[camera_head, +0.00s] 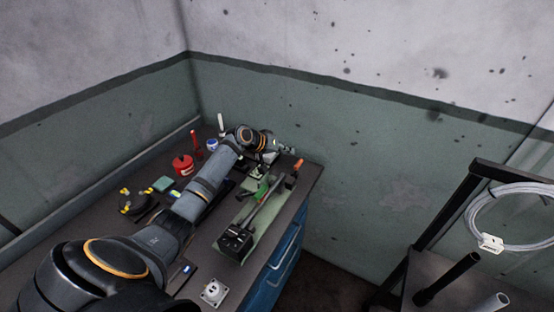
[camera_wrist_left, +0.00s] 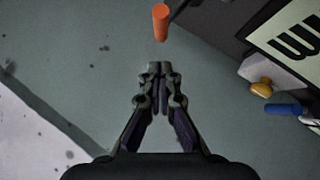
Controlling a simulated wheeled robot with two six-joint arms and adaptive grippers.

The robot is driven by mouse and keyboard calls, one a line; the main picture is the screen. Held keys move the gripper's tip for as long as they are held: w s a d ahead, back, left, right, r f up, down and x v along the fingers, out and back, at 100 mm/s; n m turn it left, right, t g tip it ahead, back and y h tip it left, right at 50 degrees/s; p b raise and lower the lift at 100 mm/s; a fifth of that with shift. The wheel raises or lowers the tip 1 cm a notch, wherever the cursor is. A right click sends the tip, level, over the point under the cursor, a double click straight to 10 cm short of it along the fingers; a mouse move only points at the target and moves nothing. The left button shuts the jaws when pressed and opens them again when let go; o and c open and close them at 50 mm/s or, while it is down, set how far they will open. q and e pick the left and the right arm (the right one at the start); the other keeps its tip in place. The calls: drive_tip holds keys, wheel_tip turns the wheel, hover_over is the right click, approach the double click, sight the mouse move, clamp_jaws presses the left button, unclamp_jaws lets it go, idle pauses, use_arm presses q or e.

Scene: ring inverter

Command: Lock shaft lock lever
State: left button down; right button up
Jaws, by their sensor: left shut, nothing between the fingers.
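A tool fixture on a green base plate (camera_head: 229,256) stands at the right end of the bench, with a dark block (camera_head: 236,241), a long shaft and a green handle (camera_head: 263,187). An orange-gripped lever (camera_head: 297,166) rises at its far end; I take this for the shaft lock lever, though its lock position cannot be told. My left gripper (camera_head: 291,150) is beyond the fixture, close to the orange grip. In the left wrist view, my left gripper (camera_wrist_left: 160,70) is shut and empty, and the orange grip (camera_wrist_left: 161,22) is just ahead of its tips, apart in the picture.
The dark workbench (camera_head: 203,262) has blue drawers (camera_head: 284,255). A red can (camera_head: 183,165), a black-and-yellow item (camera_head: 134,201) and a white socket-like box (camera_head: 214,291) are on it. The wall is behind. A black rack with a cable coil (camera_head: 510,190) stands at right.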

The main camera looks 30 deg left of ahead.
sight(300, 161)
use_arm(q)
drive_tip(key=d+f, duration=0.1)
drive_tip(key=f, duration=0.2)
drive_tip(key=shift+s+d+b, duration=0.1)
drive_tip(key=shift+d+b, duration=0.3)
use_arm(e)
drive_tip(key=shift+s+d+f, duration=0.35)
drive_tip(key=shift+s+f, duration=0.4)
drive_tip(key=shift+s, duration=0.1)
drive_tip(key=shift+w, duration=0.2)
drive_tip(key=shift+r, duration=0.1)
use_arm(q)
drive_tip(key=shift+d+p, duration=0.15)
drive_tip(key=shift+p, duration=0.3)
drive_tip(key=shift+d+y, duration=0.2)
drive_tip(key=shift+y, duration=0.2)
use_arm(e)
drive_tip(key=shift+r, duration=0.45)
